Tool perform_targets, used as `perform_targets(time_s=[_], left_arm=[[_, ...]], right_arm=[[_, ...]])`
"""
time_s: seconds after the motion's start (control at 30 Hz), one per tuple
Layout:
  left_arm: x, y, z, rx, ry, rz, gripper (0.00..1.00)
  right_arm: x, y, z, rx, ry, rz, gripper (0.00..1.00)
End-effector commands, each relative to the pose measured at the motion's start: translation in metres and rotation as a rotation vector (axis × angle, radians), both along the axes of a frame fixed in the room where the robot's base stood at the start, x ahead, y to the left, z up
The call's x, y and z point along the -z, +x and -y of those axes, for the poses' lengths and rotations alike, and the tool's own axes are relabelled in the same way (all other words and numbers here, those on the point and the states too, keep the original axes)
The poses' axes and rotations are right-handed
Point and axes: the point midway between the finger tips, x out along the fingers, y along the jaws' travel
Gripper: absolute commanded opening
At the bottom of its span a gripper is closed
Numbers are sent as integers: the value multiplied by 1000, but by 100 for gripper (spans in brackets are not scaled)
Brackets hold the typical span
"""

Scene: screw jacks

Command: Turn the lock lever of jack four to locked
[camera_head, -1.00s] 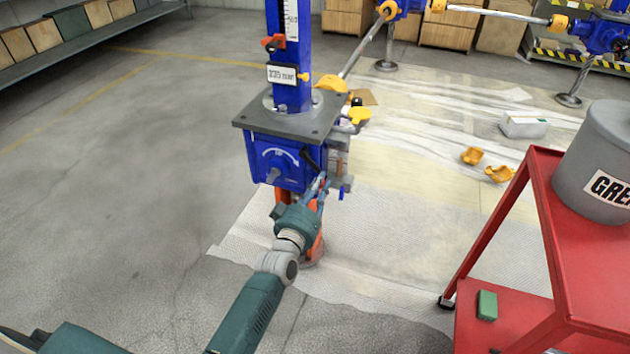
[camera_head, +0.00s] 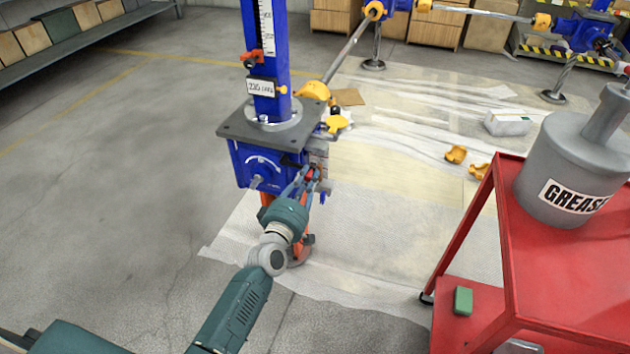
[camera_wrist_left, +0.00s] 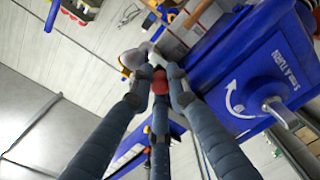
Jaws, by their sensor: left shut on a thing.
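A blue screw jack (camera_head: 245,165) with a grey top plate (camera_head: 235,130) and a tall blue column stands at centre. Its number is not readable. My left gripper (camera_head: 310,176) is at the right side of the jack's blue housing. In the left wrist view its fingers (camera_wrist_left: 157,82) are shut around a red knob (camera_wrist_left: 159,84), which looks like the lock lever's end. The rest of the lever is mostly hidden by the fingers. The housing's front face, with a curved arrow and a silver shaft (camera_wrist_left: 283,113), is to the right there. My right gripper is not in view.
A red cart (camera_head: 545,262) with a grey grease can (camera_head: 560,165) stands at the right. A green block (camera_head: 463,301) lies on its lower shelf. Yellow pieces (camera_head: 456,155) lie on the sheeting behind. The floor left of the jack is clear.

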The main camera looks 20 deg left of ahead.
Motion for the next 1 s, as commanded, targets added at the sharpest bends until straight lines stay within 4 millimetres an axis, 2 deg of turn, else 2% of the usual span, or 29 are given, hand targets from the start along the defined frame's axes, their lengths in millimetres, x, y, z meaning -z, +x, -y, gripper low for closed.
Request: perform_targets(time_s=[0.23, 0.63, 0.67, 0.73, 1.0], left_arm=[[-5, 0, -7, 3, -44, 1, 0], [-6, 0, -8, 3, -48, 1, 0], [-6, 0, -8, 3, -48, 1, 22], [-6, 0, -8, 3, -48, 1, 35], [-5, 0, -9, 2, -47, 0, 35]], right_arm=[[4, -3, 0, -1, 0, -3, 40], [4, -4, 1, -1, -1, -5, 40], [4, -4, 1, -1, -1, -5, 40], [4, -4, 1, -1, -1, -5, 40], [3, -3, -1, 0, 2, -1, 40]])
